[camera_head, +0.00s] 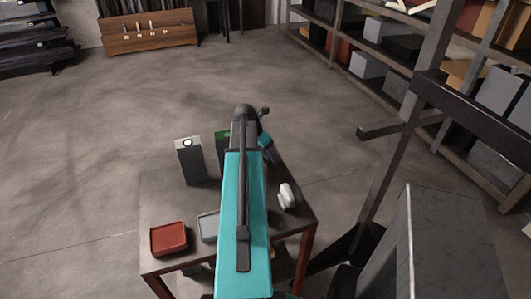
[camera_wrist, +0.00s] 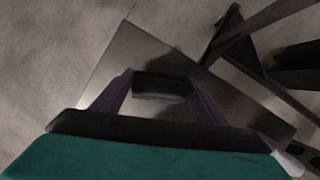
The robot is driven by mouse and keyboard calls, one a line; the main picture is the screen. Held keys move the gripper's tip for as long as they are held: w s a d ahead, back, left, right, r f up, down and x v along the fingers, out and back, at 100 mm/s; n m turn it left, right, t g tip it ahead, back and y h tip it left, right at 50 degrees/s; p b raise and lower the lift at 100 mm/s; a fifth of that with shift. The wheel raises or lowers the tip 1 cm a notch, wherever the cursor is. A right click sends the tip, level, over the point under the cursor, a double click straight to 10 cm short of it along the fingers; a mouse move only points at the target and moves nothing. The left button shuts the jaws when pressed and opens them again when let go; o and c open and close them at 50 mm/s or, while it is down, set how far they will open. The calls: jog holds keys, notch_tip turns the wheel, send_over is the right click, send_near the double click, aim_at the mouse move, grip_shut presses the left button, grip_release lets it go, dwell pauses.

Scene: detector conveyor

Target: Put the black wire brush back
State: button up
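In the wrist view, a dark, blocky thing (camera_wrist: 160,87), which looks like the black wire brush, lies between the tips of my gripper's two purple fingers. It spans the gap from one fingertip to the other, so my gripper (camera_wrist: 160,82) appears shut on it. Its bristles cannot be made out. In the head view my arm hides the brush, and only a bit of my purple gripper (camera_head: 269,151) shows past the arm, over the table's far right part.
The small dark table (camera_head: 160,205) holds a black box with a white dial (camera_head: 190,160), a green-topped box (camera_head: 222,145) partly behind my arm, a red tray (camera_head: 168,239), a grey tray (camera_head: 208,226) and a white rounded thing (camera_head: 287,196). A metal frame (camera_head: 390,150) stands right.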

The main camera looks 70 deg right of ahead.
jog(key=o, duration=0.4)
jog(key=shift+r, duration=0.25)
jog(key=shift+b+v, duration=1.1)
jog(key=shift+v, duration=4.75)
